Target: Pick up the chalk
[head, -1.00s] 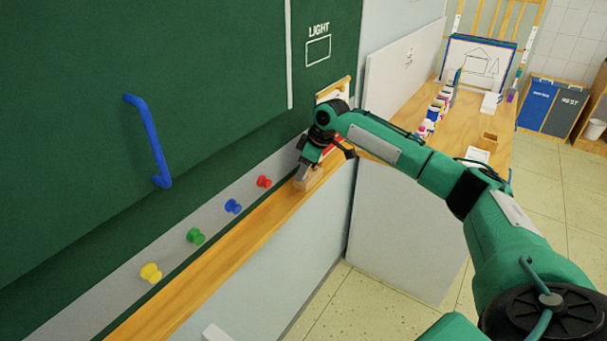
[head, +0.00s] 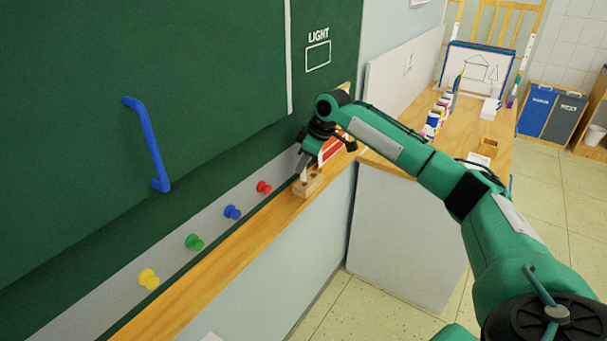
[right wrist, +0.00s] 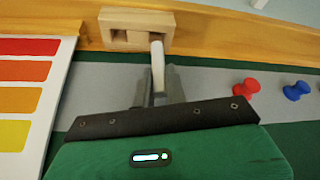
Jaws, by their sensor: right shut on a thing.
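The chalk (right wrist: 158,66) is a white stick between the fingers of my right gripper (right wrist: 161,86) in the right wrist view. The gripper is shut on it. In the head view my right gripper (head: 305,163) is just above a small wooden holder (head: 309,184) on the ledge, and the chalk (head: 304,175) shows as a short pale piece below the fingers. The holder (right wrist: 112,38) has openings in the right wrist view. The chalk's far end overlaps the holder there; I cannot tell if they touch. My left gripper is not in view.
The wooden ledge (head: 215,262) runs below the green chalkboard (head: 80,120). Red (head: 264,187), blue (head: 232,212), green and yellow knobs sit on the grey strip. A colour chart (right wrist: 30,85) is beside the gripper. A table with paints (head: 467,125) stands right.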

